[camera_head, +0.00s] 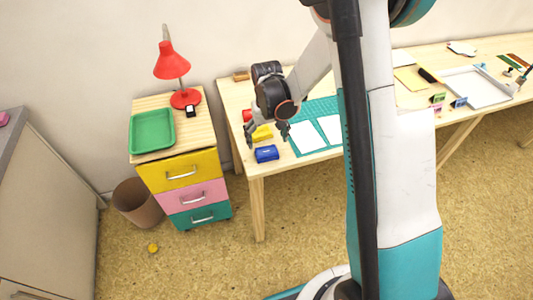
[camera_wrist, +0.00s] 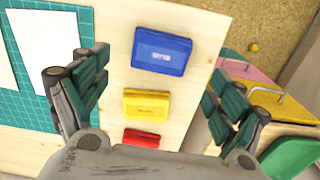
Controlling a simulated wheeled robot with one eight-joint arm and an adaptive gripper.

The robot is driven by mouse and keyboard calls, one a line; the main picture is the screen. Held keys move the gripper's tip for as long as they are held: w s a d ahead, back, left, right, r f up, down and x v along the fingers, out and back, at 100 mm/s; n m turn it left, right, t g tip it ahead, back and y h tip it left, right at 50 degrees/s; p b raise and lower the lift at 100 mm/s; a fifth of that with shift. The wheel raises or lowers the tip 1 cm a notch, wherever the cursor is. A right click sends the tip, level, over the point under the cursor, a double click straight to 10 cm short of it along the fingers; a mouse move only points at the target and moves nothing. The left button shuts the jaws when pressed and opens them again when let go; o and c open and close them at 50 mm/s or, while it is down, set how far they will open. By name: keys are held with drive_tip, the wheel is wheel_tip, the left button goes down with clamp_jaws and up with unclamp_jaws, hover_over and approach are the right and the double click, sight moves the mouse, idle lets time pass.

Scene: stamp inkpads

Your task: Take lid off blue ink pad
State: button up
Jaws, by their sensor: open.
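The blue ink pad (camera_wrist: 161,51) lies on the wooden table near its front edge, with a light mark on its lid; the lid looks closed. It also shows in the head view (camera_head: 266,154). A yellow ink pad (camera_wrist: 146,104) and a red ink pad (camera_wrist: 141,139) lie in a row with it. My gripper (camera_wrist: 158,92) is open and empty above the row, its fingers either side of the yellow pad in the wrist view. The blue pad is ahead of the fingertips, apart from them. In the head view my gripper (camera_head: 267,138) hangs over the table's left end.
A teal cutting mat (camera_head: 300,144) with white sheets lies right of the pads. A drawer cabinet (camera_head: 181,172) with a green tray (camera_head: 131,133) and a red lamp (camera_head: 172,62) stands left of the table. More stationery lies on the right part of the table.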

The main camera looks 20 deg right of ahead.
sight(267, 151)
wheel_tip(267, 151, down, 5)
drive_tip(key=b, duration=0.2)
drive_tip(key=shift+s+f+b, duration=0.1)
drive_tip(key=shift+f+b, duration=0.05)
drive_tip(key=shift+b, duration=0.15)
drive_tip(key=c, duration=0.9)
